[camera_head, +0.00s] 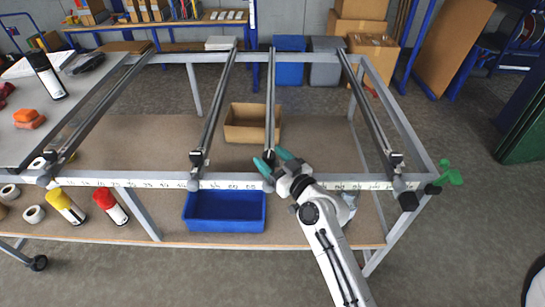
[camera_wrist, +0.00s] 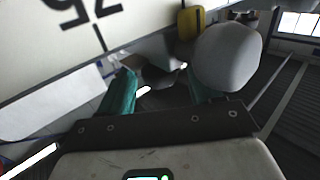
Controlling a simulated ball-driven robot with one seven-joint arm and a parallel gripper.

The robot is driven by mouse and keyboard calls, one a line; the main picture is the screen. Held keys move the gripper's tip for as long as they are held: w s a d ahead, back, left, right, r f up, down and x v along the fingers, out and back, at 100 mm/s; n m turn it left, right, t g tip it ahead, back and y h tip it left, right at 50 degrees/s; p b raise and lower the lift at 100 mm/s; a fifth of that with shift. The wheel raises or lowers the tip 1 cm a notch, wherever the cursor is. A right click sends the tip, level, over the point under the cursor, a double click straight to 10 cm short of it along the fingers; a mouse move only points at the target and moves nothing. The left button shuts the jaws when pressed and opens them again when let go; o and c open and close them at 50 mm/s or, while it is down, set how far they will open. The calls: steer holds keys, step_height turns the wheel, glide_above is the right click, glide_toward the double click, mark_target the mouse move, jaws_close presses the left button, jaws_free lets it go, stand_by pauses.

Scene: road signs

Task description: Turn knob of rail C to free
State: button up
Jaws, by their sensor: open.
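Several dark rails run front to back over the grey frame; I read no letter on any of them. My gripper (camera_head: 274,162), with green fingertips, is open at the front end of the third rail from the left (camera_head: 271,100), at the frame's front bar. It hides that rail's end fitting in the head view. In the wrist view, my gripper (camera_wrist: 160,83) faces a grey rounded knob (camera_wrist: 228,57), just beyond the right finger and partly overlapping it. A small dark piece shows between the fingers. I cannot tell whether a finger touches the knob, or its setting.
The frame's front bar (camera_head: 130,182) carries a printed number scale, which also shows in the wrist view (camera_wrist: 50,50). A blue bin (camera_head: 225,225) and a cardboard box (camera_head: 240,133) sit on the lower shelf. A green handle (camera_head: 448,174) sticks out at the right corner.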

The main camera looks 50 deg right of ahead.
steer(key=c, duration=1)
steer(key=y+b, duration=0.1)
steer(key=b, duration=0.2)
steer(key=shift+d+f+n, duration=0.1)
steer(key=shift+f+n, duration=0.2)
steer(key=shift+f, duration=0.05)
steer(key=shift+c, duration=0.2)
steer(key=shift+b, duration=0.55)
steer(key=shift+r+n+y+b, duration=0.15)
steer(key=shift+n+y+b, duration=0.25)
steer(key=shift+y+b, duration=0.3)
steer(key=shift+r+t, duration=0.15)
steer(key=shift+t, duration=0.15)
steer(key=o, duration=1)
steer(key=shift+o, duration=0.2)
